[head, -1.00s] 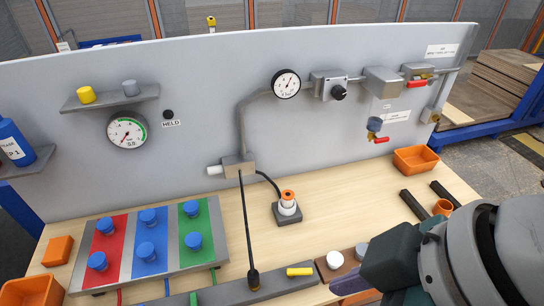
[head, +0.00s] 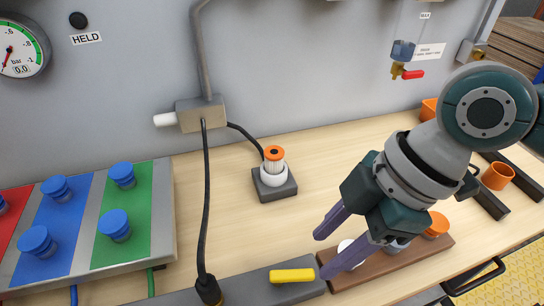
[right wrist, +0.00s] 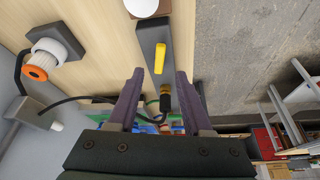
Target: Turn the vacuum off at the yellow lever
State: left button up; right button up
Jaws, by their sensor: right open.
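The yellow lever (head: 292,276) lies along the top of a grey bar (head: 245,289) at the table's front edge. It also shows in the right wrist view (right wrist: 159,58), ahead of the fingertips and between their lines. My right gripper (head: 322,256) is open and empty, its purple fingers just right of the lever in the head view. The fingers appear apart from the lever; their height above it is hard to judge. A black hose (head: 205,200) runs from the grey block (head: 202,115) on the panel to the bar's fitting. My left gripper is not in view.
A brown rack (head: 390,262) with white, grey and orange knobs sits under my right gripper. A small orange-topped filter (head: 273,165) stands on a dark base behind. A coloured board (head: 85,225) with blue knobs is at left. The table middle is clear.

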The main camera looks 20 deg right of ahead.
aim_at(299, 274)
jog(key=b+x, duration=0.1)
jog(key=x, duration=0.5)
jog(key=shift+a+f, duration=0.2)
jog(key=shift+f, duration=0.15)
jog(key=shift+c, duration=0.2)
grip_shut()
